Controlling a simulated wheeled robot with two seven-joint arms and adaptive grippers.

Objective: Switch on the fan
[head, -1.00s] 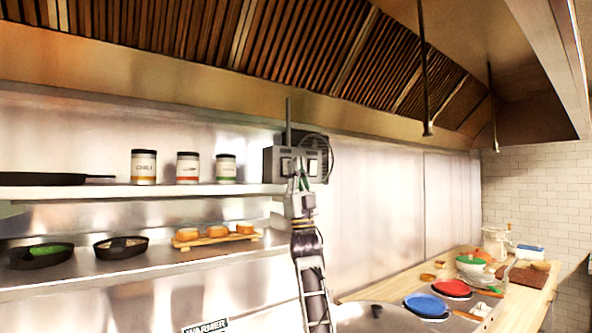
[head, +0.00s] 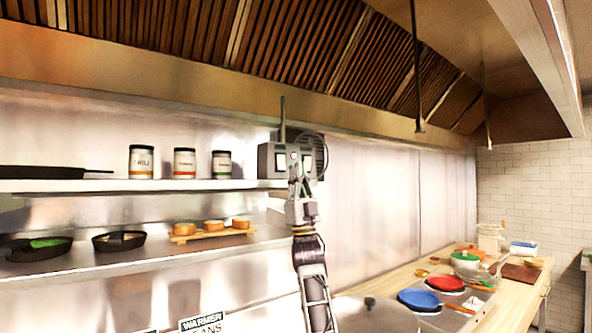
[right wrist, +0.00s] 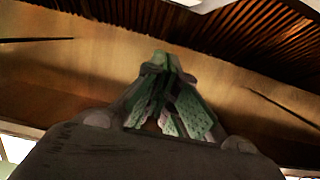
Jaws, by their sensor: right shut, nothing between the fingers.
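A grey box (head: 266,161) with two white rocker switches stands at the right end of the upper shelf, against the steel wall. One switch (head: 281,160) is left of my fingers, the other (head: 308,160) just right of them. A dark round wire cage (head: 321,152), seemingly the fan, shows behind the box's right side. My right gripper (head: 297,172) is shut and empty, pointing up in front of the box between the switches. Contact cannot be told. Its green-padded fingers (right wrist: 164,62) fill the middle of the right wrist view, where no switch shows. My left gripper is not in view.
The upper shelf (head: 240,184) holds several jars and a dark pan (head: 45,172). The lower shelf carries pans and a wooden board (head: 215,233). A slatted hood (head: 300,50) hangs above. A counter with dishes (head: 418,298) lies at lower right.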

